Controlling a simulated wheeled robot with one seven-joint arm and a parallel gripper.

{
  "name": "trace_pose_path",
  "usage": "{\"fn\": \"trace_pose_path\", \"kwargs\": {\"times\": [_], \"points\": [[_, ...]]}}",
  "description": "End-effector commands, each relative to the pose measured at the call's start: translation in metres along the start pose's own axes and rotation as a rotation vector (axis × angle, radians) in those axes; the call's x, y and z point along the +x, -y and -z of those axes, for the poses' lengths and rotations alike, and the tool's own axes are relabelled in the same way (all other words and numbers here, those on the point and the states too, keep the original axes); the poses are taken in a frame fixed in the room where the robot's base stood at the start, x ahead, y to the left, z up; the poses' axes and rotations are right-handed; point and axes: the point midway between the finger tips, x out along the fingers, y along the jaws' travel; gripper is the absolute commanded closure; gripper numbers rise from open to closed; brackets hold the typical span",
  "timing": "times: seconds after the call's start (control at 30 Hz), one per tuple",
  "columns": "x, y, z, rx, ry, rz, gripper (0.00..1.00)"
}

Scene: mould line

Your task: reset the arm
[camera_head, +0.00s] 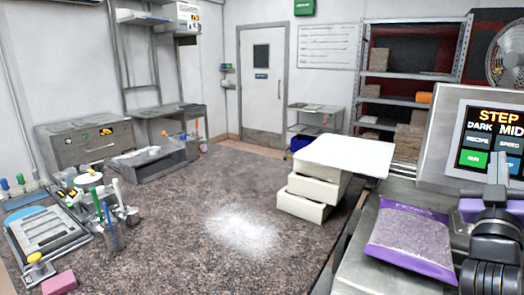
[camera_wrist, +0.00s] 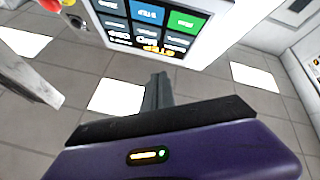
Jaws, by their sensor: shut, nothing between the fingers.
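My gripper (camera_wrist: 157,92) shows in the wrist view as a dark, narrow pair of fingers beyond its purple housing. The fingers are together, with nothing between them. A control panel screen (camera_wrist: 150,20) with coloured buttons appears upside down at the top of that view. In the head view, dark parts of my arm stand at the lower right, in front of the control panel (camera_head: 445,125). I cannot make out the fingertips clearly there.
A purple bag (camera_head: 412,240) lies on the metal surface left of my arm. White boxes (camera_head: 307,195) under a white sheet (camera_head: 345,154) stand on the speckled counter (camera_head: 185,250). Pale powder (camera_head: 240,232) lies mid-counter. Tools and a tray (camera_head: 45,235) crowd the left. Shelves (camera_head: 410,75) stand behind.

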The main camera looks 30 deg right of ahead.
Motion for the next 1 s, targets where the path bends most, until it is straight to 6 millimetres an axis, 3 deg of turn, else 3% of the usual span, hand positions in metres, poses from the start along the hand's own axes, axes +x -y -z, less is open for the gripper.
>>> {"fn": "trace_pose_path", "kwargs": {"times": [0.17,0.3,0.5,0.77,1.0], "points": [[-0.053,0.051,0.002,0.087,-0.045,0.161,1.0],[-0.111,0.091,0.003,0.175,-0.06,0.309,1.0],[-0.199,0.13,0.004,0.301,-0.048,0.504,1.0],[-0.316,0.147,0.005,0.452,0.027,0.74,1.0],[-0.421,0.131,0.004,0.562,0.157,0.948,1.0]]}}
